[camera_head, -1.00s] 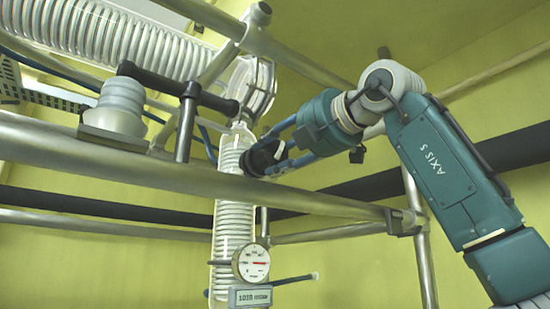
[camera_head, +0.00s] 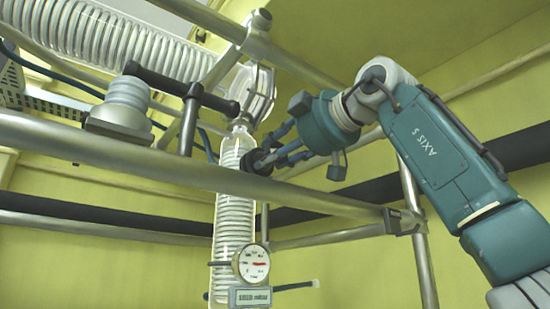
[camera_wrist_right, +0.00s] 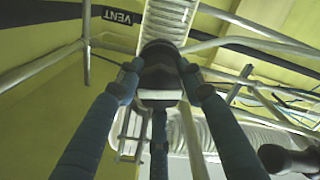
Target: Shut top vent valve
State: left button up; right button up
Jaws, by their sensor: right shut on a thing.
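The top vent valve shows as a black round knob (camera_head: 252,161) on the side of the upright glass coil column (camera_head: 236,190), just below the glass elbow. My right gripper (camera_head: 270,154) reaches it from the right, and its fingers are closed around the knob. In the right wrist view the fingers (camera_wrist_right: 160,78) sit on both sides of the dark knob (camera_wrist_right: 160,56), with a third finger below. A black label reading VENT (camera_wrist_right: 118,17) is at upper left there. The valve's inner position is hidden. My left gripper is not in view.
A metal rail (camera_head: 120,158) crosses in front of the column, just below my right gripper. A pressure gauge (camera_head: 252,263) hangs lower on the column. A black-handled fitting (camera_head: 180,87) stands at left.

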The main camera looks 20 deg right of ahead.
jog(key=shift+m, duration=1.1)
jog(key=shift+s+r, duration=0.1)
jog(key=shift+r, duration=0.1)
jog(key=o, duration=1.2)
jog(key=shift+a, duration=0.1)
jog(key=v, duration=1.2)
